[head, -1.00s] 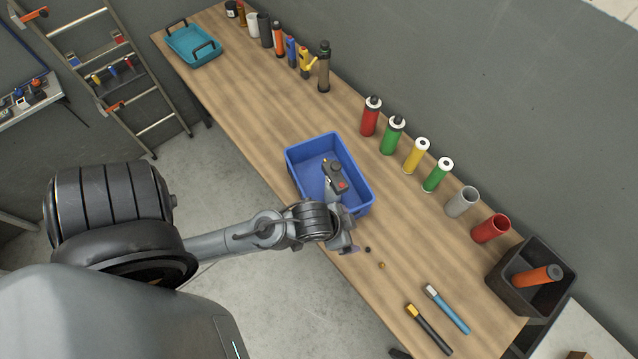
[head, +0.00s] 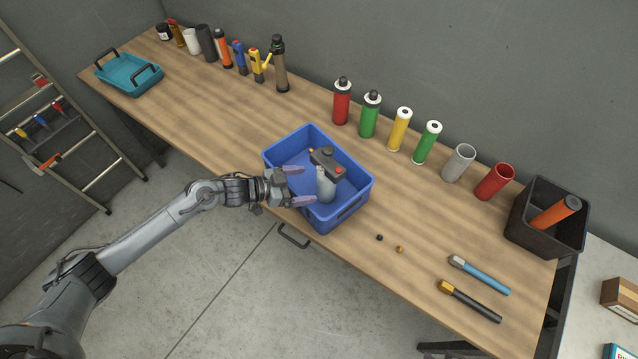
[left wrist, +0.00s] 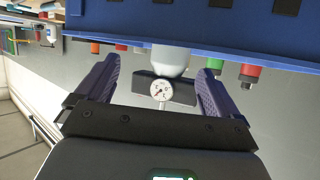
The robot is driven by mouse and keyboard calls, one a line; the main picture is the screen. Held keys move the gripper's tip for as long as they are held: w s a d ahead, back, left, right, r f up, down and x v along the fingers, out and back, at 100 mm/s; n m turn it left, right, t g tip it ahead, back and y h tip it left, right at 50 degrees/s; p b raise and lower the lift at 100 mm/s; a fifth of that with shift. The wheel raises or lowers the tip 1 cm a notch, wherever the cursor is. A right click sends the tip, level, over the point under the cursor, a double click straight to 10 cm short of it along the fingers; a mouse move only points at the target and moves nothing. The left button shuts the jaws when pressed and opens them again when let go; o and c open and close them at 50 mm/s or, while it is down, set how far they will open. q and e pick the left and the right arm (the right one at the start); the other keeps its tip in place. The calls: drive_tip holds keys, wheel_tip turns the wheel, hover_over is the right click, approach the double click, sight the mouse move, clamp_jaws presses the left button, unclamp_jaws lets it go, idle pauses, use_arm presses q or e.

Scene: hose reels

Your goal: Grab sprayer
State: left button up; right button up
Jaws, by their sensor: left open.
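The sprayer (head: 326,184) has a pale grey body and a dark head with a red part. It stands inside the blue bin (head: 348,212) on the workbench. My left gripper (head: 306,186) is open at the bin's near left side, its fingers pointing at the sprayer. In the left wrist view the sprayer's pale body (left wrist: 171,60) and dark head with a round gauge show between and beyond the two open fingers of my left gripper (left wrist: 158,70). I cannot tell whether the fingers touch it.
The bin's walls surround the sprayer. Several bottles and cylinders stand along the wall, including a red bottle (head: 342,103). A teal tray (head: 130,85) is at the far left, a dark box (head: 535,238) at the right. Two small caps and two handled tools lie at the front right.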

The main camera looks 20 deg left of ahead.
sight(318, 180)
use_arm(q)
drive_tip(key=shift+h, duration=0.3)
drive_tip(key=w+f, duration=0.1)
drive_tip(key=w+d+f, duration=0.1)
drive_tip(key=w, duration=0.1)
drive_tip(key=shift+w+d, duration=0.1)
drive_tip(key=shift+w, duration=0.1)
drive_tip(key=shift+x, duration=3)
drive_tip(key=shift+w+a, duration=0.2)
drive_tip(key=shift+c, duration=0.3)
drive_tip(key=shift+r, duration=0.1)
drive_tip(key=c, duration=1.3)
